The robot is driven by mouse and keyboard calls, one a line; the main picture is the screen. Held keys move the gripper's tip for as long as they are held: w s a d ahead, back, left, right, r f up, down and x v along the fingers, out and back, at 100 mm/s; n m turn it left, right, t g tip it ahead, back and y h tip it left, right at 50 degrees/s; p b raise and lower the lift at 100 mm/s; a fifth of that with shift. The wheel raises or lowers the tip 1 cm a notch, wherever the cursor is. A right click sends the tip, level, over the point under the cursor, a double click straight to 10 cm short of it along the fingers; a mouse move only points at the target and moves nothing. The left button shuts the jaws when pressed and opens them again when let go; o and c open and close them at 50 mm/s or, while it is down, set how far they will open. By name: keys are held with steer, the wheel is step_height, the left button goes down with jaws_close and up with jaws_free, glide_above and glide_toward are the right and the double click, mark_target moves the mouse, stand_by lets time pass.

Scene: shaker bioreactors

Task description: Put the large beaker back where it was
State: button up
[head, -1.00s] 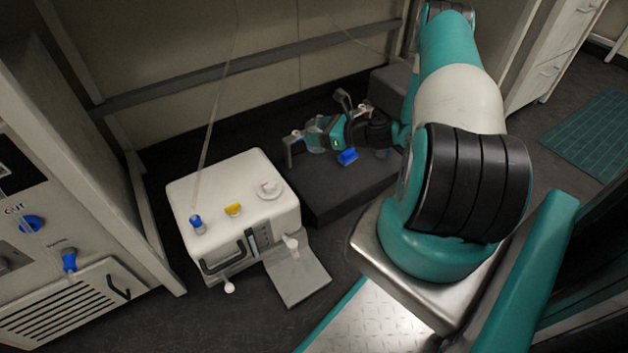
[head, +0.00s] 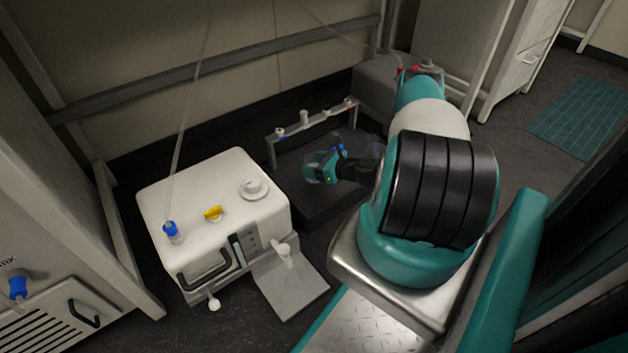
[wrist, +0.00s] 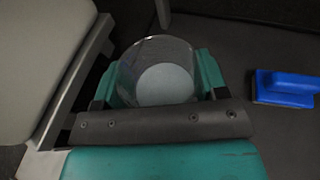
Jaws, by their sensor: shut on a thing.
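The large beaker (wrist: 163,82) is clear glass with a pale round bottom, seen from above in the wrist view. My gripper (wrist: 160,85) is shut around it, one teal finger on each side. In the head view my gripper (head: 318,168) is over the dark low platform (head: 312,207). There the beaker is hard to make out against the dark surface. I cannot tell whether it touches the platform.
A white box unit (head: 215,190) with an open front flap (head: 290,280) stands to the left. A grey rail (head: 315,121) with small fittings stands behind my gripper. A blue block (wrist: 287,88) lies right of the beaker in the wrist view.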

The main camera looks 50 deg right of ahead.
steer(key=shift+f+b, duration=1.15)
steer(key=shift+f, duration=1)
steer(key=shift+f, duration=0.15)
steer(key=o, duration=1.1)
steer(key=shift+c, duration=0.2)
